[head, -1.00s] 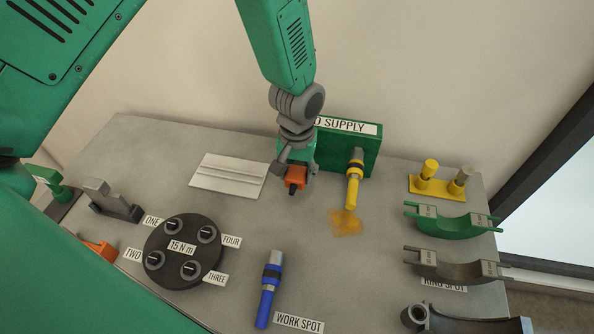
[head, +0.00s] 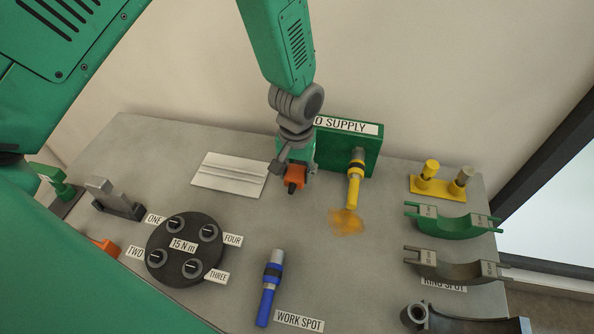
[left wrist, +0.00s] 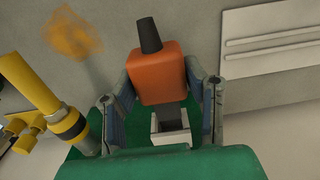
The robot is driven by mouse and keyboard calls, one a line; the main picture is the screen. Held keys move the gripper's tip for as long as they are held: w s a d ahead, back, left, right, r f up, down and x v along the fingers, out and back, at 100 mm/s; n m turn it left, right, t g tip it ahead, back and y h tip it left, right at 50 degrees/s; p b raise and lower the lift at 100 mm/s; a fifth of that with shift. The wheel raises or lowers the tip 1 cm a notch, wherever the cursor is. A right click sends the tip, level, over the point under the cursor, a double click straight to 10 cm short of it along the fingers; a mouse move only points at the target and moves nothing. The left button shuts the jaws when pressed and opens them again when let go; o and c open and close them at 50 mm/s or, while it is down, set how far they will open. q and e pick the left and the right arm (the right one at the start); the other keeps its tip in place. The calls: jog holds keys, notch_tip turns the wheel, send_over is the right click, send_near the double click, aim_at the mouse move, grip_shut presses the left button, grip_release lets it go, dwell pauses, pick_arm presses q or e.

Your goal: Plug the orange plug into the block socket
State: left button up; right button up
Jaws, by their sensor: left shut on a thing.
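The orange plug (head: 294,177) is between the fingers of my left gripper (head: 291,166), beside the left side of the green supply block (head: 366,156) in the head view. In the left wrist view the plug (left wrist: 158,72) sits between both fingers of the gripper (left wrist: 162,84), with its dark tapered end up in the picture. Its grey lower part points at a pale square-edged piece (left wrist: 170,128); I cannot tell whether it is inside. My left gripper hides part of the block's front, and I see no clear socket opening in the head view. My right gripper is not in view.
A yellow connector (head: 354,186) sticks out of the block, above an orange stain (head: 346,222). A white ribbed plate (head: 228,176) lies left of the plug. A black dial (head: 186,265), a blue tool (head: 270,290) and curved saddles (head: 452,222) stand nearer. Bare table lies between.

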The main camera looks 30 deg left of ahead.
pick_arm(q)
jog(key=shift+w+a, duration=0.25)
jog(key=shift+w, duration=0.75)
jog(key=shift+w+a, duration=0.2)
jog(key=shift+w, duration=0.8)
jog(key=o, duration=1.3)
notch_tip(320, 180, up, 12)
jog(key=shift+f, duration=0.1)
